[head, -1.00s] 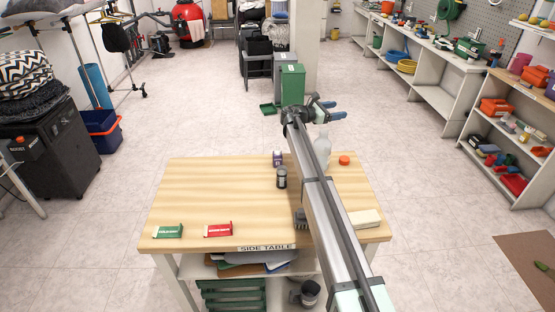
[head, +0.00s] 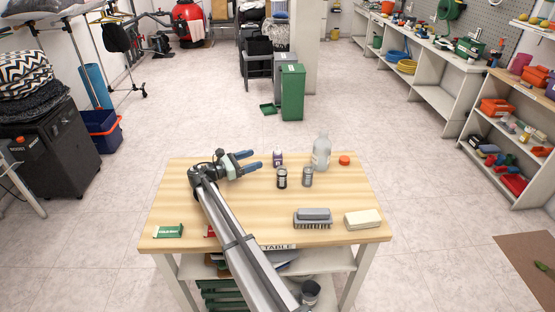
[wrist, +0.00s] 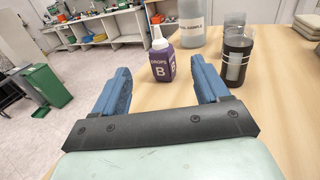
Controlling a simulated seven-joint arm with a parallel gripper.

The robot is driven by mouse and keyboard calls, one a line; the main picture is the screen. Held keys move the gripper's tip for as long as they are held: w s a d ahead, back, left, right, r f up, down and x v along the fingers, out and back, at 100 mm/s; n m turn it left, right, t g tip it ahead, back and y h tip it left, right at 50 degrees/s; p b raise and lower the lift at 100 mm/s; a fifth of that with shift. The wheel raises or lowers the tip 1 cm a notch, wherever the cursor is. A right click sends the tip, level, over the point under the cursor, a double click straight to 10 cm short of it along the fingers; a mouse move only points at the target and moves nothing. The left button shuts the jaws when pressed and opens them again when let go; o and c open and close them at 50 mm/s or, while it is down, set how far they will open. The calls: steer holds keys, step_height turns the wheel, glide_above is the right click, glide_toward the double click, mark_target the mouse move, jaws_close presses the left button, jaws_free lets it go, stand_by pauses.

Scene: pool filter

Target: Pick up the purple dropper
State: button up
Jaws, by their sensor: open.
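The purple dropper (head: 277,158) is a small purple bottle with a white tip, standing upright near the back middle of the table. In the wrist view the purple dropper (wrist: 162,62) shows its label with a "B", ahead of my fingers and between them. My gripper (head: 251,159) is to the left of the dropper in the head view, its blue fingers pointing right toward it. It also shows in the wrist view (wrist: 158,84), open and empty, with the dropper just beyond the fingertips.
A dark jar (head: 282,178) and a grey jar (head: 307,177) stand close in front of the dropper. A clear bottle (head: 321,153) and an orange cap (head: 344,160) are to the right. A brush (head: 313,217) and a cream block (head: 362,219) lie at the front right.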

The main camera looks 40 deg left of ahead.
mark_target(281, 152)
steer(key=x, duration=0.8)
steer(key=w, duration=0.1)
steer(key=w+f, duration=0.1)
steer(key=w+d, duration=0.1)
steer(key=shift+w+d+f, duration=0.15)
steer(key=shift+w, duration=0.2)
steer(key=shift+w+d, duration=0.25)
steer(key=shift+w, duration=0.35)
steer(key=shift+c, duration=0.4)
steer(key=c, duration=0.9)
